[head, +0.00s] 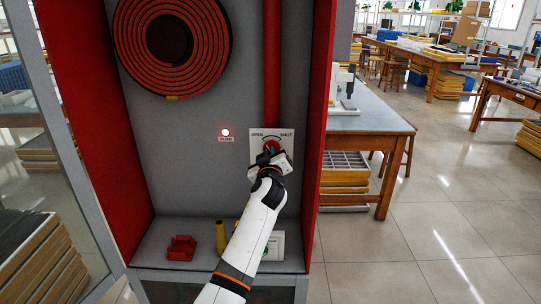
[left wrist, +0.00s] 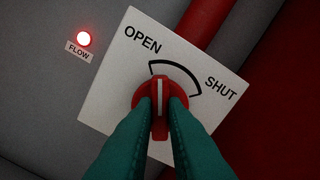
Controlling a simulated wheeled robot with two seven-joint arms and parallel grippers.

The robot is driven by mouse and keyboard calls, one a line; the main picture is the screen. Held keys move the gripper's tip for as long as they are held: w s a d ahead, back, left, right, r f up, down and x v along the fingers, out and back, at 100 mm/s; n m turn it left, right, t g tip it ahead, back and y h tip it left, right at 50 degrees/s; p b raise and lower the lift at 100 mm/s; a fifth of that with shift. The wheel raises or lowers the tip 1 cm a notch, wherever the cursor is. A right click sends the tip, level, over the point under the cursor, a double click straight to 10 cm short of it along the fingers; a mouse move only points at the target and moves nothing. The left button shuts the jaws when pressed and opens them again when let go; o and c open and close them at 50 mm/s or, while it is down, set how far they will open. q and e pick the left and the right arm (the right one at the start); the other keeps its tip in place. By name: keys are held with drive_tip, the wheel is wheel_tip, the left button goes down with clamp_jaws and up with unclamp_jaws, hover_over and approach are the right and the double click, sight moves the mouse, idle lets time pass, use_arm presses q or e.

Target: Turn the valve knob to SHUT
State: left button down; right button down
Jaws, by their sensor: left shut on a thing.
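The red valve knob (left wrist: 161,82) sits on a white plate (left wrist: 110,92) marked OPEN and SHUT, with a black arc between the words. Its white pointer line points near the OPEN end of the arc. My left gripper (left wrist: 161,106) is shut on the knob, with one teal finger on each side of it. In the head view, the knob (head: 273,146) shows just above my left gripper (head: 269,157), which partly covers the plate (head: 286,134). My right gripper is in neither view.
A lit red FLOW lamp (head: 225,132) is left of the plate. A coiled red hose (head: 135,40) hangs at upper left, and a red pipe (head: 272,60) runs above the knob. A red part (head: 181,248) and a yellow nozzle (head: 220,238) are on the cabinet floor. Red side walls flank the space.

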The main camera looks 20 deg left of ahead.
use_arm(q)
drive_tip(key=shift+w+d+m+p, duration=0.15)
drive_tip(key=shift+m+p, duration=0.2)
drive_tip(key=shift+m, duration=3.4)
drive_tip(key=shift+s+d+m+p, duration=0.1)
drive_tip(key=shift+m+p, duration=0.2)
drive_tip(key=shift+m, duration=3.45)
drive_tip(key=c, duration=1.5)
unclamp_jaws()
drive_tip(key=shift+w, duration=0.1)
drive_tip(key=shift+o, duration=0.2)
